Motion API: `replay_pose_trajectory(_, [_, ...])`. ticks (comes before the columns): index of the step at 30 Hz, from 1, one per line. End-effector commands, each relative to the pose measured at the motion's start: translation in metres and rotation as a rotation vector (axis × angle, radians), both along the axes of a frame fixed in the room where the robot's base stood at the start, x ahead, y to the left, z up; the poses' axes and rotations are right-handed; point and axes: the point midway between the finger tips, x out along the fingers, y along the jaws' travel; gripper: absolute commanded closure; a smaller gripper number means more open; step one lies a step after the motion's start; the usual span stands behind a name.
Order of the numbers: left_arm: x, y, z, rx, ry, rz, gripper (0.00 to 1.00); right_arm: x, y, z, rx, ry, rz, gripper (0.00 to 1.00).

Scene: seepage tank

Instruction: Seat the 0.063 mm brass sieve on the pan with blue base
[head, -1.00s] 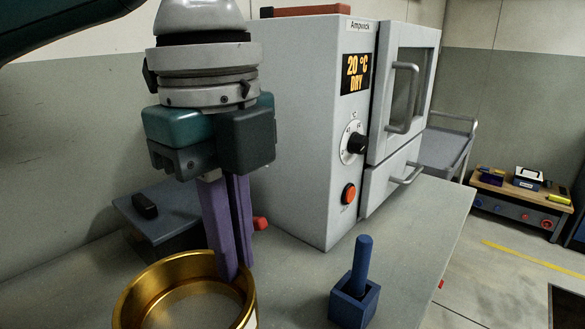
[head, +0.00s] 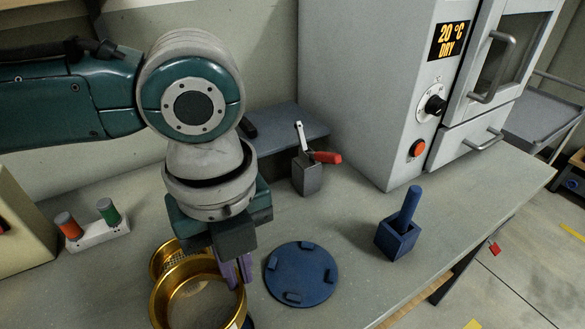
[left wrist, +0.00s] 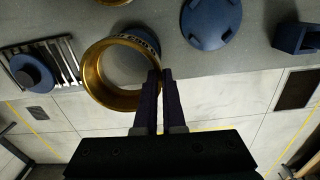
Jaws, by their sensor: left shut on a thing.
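The left wrist view shows the fingers (left wrist: 160,76) at the right side of this ring (left wrist: 94,82). A flat blue disc with raised tabs (head: 302,273) lies on the bench to the right, also in the left wrist view (left wrist: 212,20). I cannot tell which piece is the pan with blue base. My right gripper is not in view.
A blue square holder with a rod (head: 396,238), a clamp with red handle (head: 310,172) and a grey oven (head: 350,100) stand right and behind. A block with red and green knobs (head: 92,234) is left. A rack with a blue round piece (left wrist: 32,72) lies left in the wrist view.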

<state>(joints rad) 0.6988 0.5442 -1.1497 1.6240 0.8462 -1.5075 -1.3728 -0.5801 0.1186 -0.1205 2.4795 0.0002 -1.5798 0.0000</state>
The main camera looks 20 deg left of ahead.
Motion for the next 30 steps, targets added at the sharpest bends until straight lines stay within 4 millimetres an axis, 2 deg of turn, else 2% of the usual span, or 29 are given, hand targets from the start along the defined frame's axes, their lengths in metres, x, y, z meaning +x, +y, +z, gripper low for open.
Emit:
replay_pose_trajectory(1, [0.000, 0.000, 0.002, 0.001, 0.001, 0.000, 1.00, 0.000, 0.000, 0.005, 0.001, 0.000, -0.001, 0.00])
replay_pose_trajectory(15, [0.000, -0.001, -0.053, 0.000, 0.000, 0.000, 1.00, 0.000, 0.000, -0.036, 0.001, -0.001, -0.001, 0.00])
replay_pose_trajectory(30, [0.000, 0.000, -0.057, 0.000, 0.000, 0.000, 1.00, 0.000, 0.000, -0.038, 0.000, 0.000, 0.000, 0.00])
